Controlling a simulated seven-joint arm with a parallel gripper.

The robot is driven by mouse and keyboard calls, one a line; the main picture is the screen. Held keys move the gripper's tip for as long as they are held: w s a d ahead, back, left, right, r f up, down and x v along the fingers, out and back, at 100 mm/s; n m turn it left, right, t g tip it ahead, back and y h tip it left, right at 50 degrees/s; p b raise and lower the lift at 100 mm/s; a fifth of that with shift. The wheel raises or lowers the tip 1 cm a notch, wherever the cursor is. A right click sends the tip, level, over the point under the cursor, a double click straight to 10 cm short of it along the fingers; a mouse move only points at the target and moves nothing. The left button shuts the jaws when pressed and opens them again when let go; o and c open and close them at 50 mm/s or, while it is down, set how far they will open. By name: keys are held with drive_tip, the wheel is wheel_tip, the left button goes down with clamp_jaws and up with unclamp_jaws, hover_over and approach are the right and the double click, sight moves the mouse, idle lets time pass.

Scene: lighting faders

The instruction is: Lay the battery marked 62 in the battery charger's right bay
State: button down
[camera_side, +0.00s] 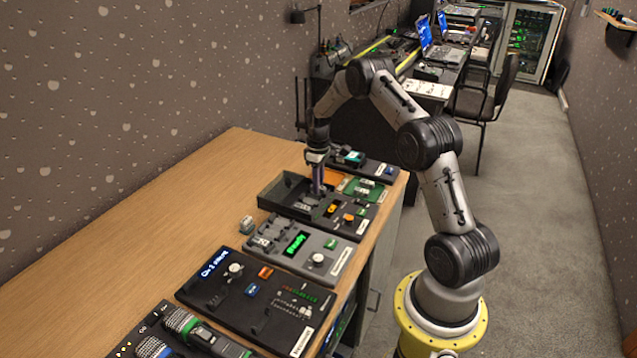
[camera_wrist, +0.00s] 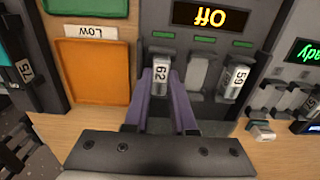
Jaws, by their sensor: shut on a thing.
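My gripper (camera_wrist: 162,112) has purple fingers and is shut on the pale battery marked 62 (camera_wrist: 161,82). In the side view my gripper (camera_side: 318,188) reaches down to the dark panel. The grey battery charger (camera_wrist: 216,62) has an orange "Off" display, upside down in the wrist view. Battery 62 is at the picture-left bay there, which is the charger's right side. I cannot tell whether it rests on the bay floor. A battery marked 59 (camera_wrist: 236,80) lies at the picture-right bay. A grey piece without a readable mark shows at the middle bay.
An orange tray labelled LOW (camera_wrist: 92,72) and a green tray (camera_wrist: 86,6) adjoin the charger. A battery marked 75 (camera_wrist: 25,70) is at the far picture-left. The device reading "Ready" (camera_side: 297,243) stands nearer the side camera. A loose small block (camera_side: 246,225) lies on the wooden table.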

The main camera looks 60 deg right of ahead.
drive_tip(key=shift+f, duration=0.1)
idle(0.3)
drive_tip(key=c, duration=0.7)
unclamp_jaws()
drive_tip(key=shift+c, duration=0.2)
drive_tip(key=shift+o, duration=0.4)
drive_tip(key=shift+d, duration=0.2)
drive_tip(key=c, duration=0.4)
drive_tip(key=shift+a+r, duration=0.2)
drive_tip(key=shift+r, duration=2.8)
